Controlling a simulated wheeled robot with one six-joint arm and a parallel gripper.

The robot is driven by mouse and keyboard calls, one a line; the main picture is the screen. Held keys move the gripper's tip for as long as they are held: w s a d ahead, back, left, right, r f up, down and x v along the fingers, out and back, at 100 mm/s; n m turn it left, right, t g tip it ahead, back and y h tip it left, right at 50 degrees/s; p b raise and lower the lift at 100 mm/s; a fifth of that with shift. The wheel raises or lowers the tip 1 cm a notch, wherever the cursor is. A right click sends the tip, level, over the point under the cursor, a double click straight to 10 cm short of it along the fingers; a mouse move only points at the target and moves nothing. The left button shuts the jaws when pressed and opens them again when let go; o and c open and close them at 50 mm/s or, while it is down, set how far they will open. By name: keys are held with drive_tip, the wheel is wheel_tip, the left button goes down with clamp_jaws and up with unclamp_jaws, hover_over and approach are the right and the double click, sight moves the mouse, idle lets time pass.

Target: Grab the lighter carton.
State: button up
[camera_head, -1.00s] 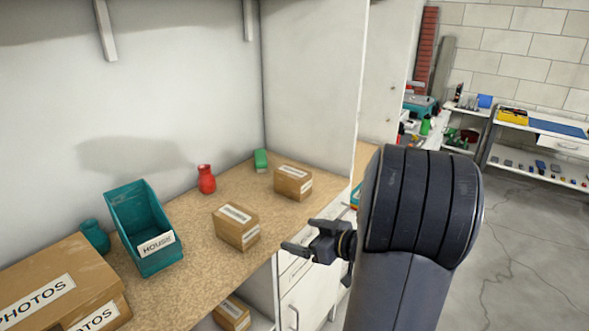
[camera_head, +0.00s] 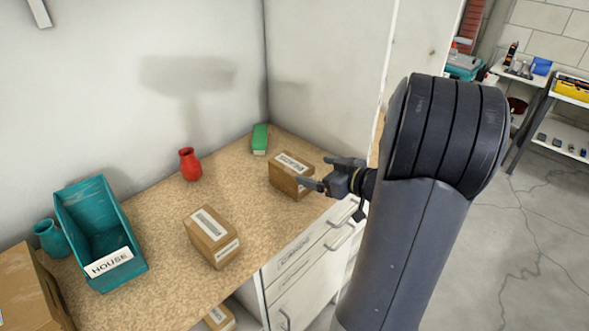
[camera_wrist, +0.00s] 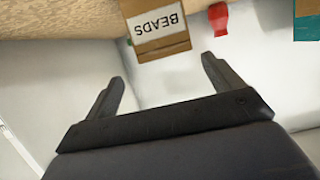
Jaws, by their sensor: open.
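Two small brown cartons with white labels stand apart on the speckled worktop. The right carton (camera_head: 287,180) is near the worktop's right end; the other carton (camera_head: 207,245) is nearer the front, to its left. I cannot tell from their looks which is lighter. My gripper (camera_head: 320,172) is open and empty, just right of the right carton in the head view, overlapping its edge there. In the wrist view, a carton labelled BEADS (camera_wrist: 155,40) appears upside down, ahead of and between the fingertips (camera_wrist: 163,70), with a gap to it.
A teal bin labelled HOUSE (camera_head: 75,215), a teal vase (camera_head: 52,239) and a larger carton (camera_head: 25,295) stand at left. A red vase (camera_head: 190,165) and a green block (camera_head: 260,139) are at the back. Another carton (camera_head: 219,319) sits below. A side panel (camera_head: 325,75) stands behind.

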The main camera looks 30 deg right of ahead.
sight(294, 165)
drive_tip(key=x, duration=0.4)
drive_tip(key=shift+a, duration=0.1)
drive_tip(key=shift+a+x, duration=0.15)
drive_tip(key=shift+x, duration=1.15)
drive_tip(key=shift+a+x, duration=0.2)
drive_tip(key=shift+x, duration=1.15)
drive_tip(key=shift+s+r, duration=0.15)
drive_tip(key=shift+r, duration=0.05)
drive_tip(key=shift+c, duration=0.4)
drive_tip(key=c, duration=1)
